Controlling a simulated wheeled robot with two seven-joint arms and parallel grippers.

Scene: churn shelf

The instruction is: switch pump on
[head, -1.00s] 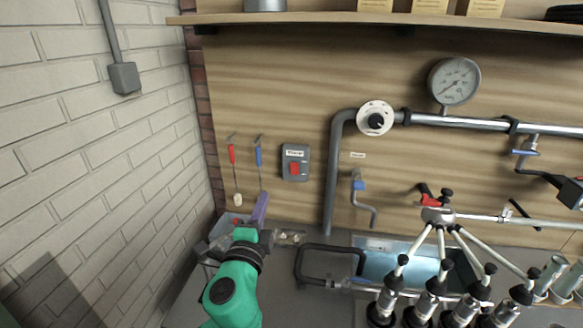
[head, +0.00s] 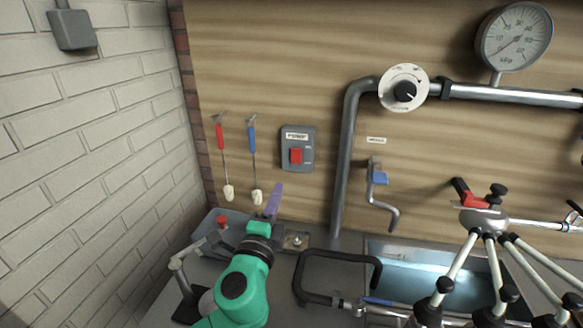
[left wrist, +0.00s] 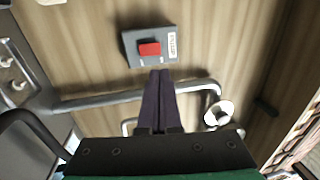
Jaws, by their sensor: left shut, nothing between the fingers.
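The pump switch is a grey box (head: 309,149) labelled PUMP on the wooden back wall, with a red rocker (head: 296,156). I cannot tell which way the rocker is tipped. My left gripper (head: 275,188), with purple fingers, is shut and empty, below and a little left of the box in the head view. In the left wrist view, the shut fingertips (left wrist: 160,72) point toward the wall, close to the image of the box (left wrist: 170,46) and its red rocker (left wrist: 149,49). I see no clear contact. My right gripper is not in view.
Red-handled (head: 220,138) and blue-handled (head: 252,140) brushes hang left of the box. A grey pipe (head: 346,165) with a dial (head: 404,88) runs right of it. A dark bent tube (head: 330,254) stands beside my arm.

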